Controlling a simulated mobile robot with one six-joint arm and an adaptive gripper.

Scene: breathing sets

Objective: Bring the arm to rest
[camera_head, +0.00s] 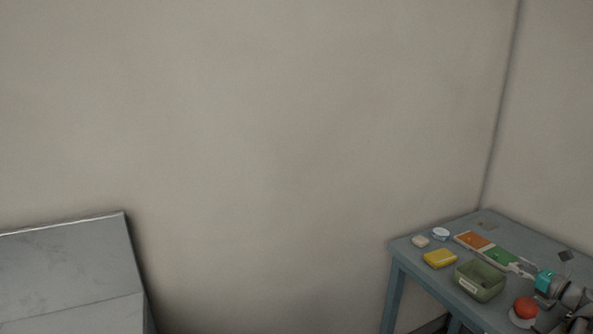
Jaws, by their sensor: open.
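The end of my arm shows small at the right edge of the head view, over the small blue-grey table (397,252). It has grey rounded joints and a teal cap. Dark grey parts below it, in the lower right corner, look like my gripper (572,320). They are small and partly cut off, so the separate fingertips are hard to make out. I see nothing held in it. A red-topped round piece (525,308) stands just left of it. Whether they touch I cannot tell.
The table also bears a green box (480,281), a yellow block (440,259), a tray with orange and green pieces (473,240), a round white-blue item (440,233) and a small pale block (420,241). A grey surface (65,265) stands at lower left. Bare wall lies between.

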